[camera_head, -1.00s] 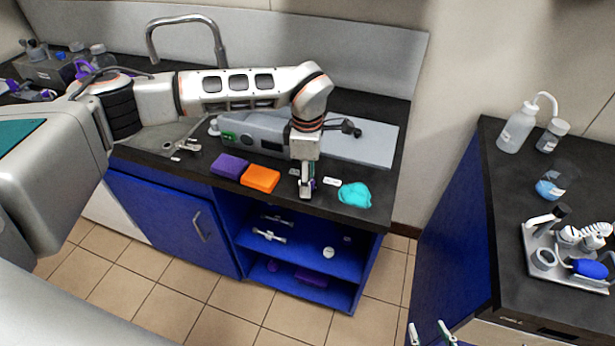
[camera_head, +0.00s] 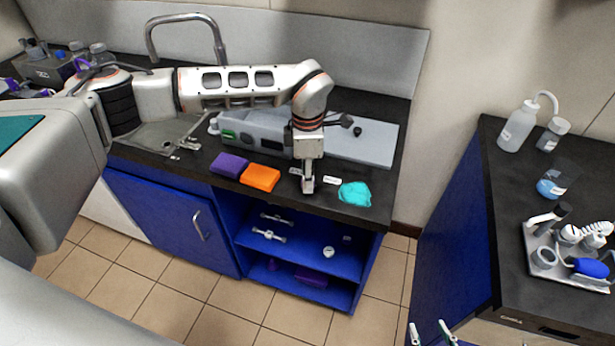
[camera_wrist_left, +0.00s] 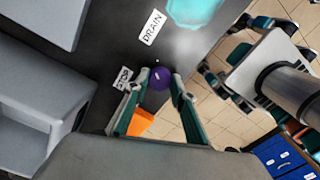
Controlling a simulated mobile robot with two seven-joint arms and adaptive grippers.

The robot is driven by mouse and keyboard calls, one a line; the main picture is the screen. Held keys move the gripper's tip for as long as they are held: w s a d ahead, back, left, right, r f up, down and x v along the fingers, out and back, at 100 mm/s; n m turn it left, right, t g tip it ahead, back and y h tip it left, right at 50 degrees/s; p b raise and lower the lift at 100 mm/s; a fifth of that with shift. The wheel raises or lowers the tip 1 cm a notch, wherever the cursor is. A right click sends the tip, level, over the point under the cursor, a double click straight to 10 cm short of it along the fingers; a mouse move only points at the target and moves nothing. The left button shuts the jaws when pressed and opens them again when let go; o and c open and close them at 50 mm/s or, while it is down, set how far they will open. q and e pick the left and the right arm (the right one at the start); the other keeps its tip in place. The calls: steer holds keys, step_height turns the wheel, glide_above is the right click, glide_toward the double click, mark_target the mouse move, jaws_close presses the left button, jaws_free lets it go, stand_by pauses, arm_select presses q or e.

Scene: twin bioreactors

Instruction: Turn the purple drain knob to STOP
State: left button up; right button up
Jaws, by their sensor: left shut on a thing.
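The purple knob (camera_wrist_left: 159,79) is at the front edge of the dark counter, between the two fingertips of my left gripper (camera_wrist_left: 158,84). The fingers touch it on both sides and are shut on it. A small pale mark shows on the knob, but I cannot tell which label it points to. The STOP label (camera_wrist_left: 123,78) is beside the left finger, and the DRAIN label (camera_wrist_left: 152,27) is beyond the knob. In the head view, my left gripper (camera_head: 308,187) hides the knob. My right gripper (camera_head: 430,333) is low in the head view, open and empty.
A cyan cloth (camera_head: 355,194) lies right of the knob. A grey device (camera_head: 258,131) stands behind. Open blue shelves (camera_head: 352,262) are below. Bare floor separates this counter from the right one.

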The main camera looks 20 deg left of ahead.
arm_select(q)
steer(key=n, duration=0.4)
steer(key=shift+n+b, duration=0.3)
steer(key=shift+b, duration=0.05)
steer(key=n, duration=0.3)
steer(key=shift+n, duration=0.3)
steer(key=n+b, duration=0.1)
steer(key=n, duration=0.2)
steer(key=shift+n, duration=2.2)
steer(key=o, duration=1.1)
step_height(320, 180, up, 12)
